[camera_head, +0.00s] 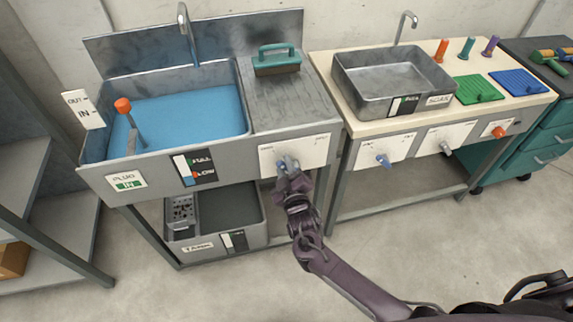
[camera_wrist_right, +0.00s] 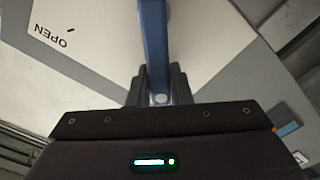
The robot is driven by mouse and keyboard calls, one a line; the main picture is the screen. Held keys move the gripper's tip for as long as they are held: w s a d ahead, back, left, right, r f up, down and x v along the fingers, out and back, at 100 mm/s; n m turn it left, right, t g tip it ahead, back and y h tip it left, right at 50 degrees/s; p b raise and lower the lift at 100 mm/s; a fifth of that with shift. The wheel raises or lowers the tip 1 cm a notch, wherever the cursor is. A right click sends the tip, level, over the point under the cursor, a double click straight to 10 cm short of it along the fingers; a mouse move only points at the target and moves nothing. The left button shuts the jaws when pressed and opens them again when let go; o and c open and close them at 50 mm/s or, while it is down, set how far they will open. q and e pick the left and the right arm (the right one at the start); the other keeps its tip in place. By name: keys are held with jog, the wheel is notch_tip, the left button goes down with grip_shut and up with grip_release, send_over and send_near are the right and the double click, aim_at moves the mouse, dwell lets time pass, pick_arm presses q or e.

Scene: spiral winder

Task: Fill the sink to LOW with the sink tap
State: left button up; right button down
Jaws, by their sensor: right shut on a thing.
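The steel sink (camera_head: 243,82) at the left holds blue water (camera_head: 190,112). The sink tap spout (camera_head: 184,22) arches above it; I cannot make out a stream. A gauge (camera_head: 194,168) marked FULL and LOW is on the sink's front, with a blue strip at its lower left. My right gripper (camera_head: 285,165) is at the white tap panel (camera_head: 312,150) on that front. It is shut on the blue tap handle (camera_head: 281,166), which also shows between the fingers in the right wrist view (camera_wrist_right: 154,45). OPEN is printed on the panel there. My left gripper is not in view.
An orange-knobbed plug lever (camera_head: 123,106) stands at the sink's left, by an OUT/IN sign (camera_head: 83,109). A PLUG plate (camera_head: 127,181) reads IN. A green-handled brush (camera_head: 276,60) lies on the drainboard. A second basin (camera_head: 350,80) with its own tap stands at the right.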

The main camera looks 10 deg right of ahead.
dwell(0.4)
jog(key=c, duration=1.3)
grip_release()
jog(key=s, duration=0.8)
jog(key=shift+d, duration=0.1)
jog(key=shift+w, duration=0.1)
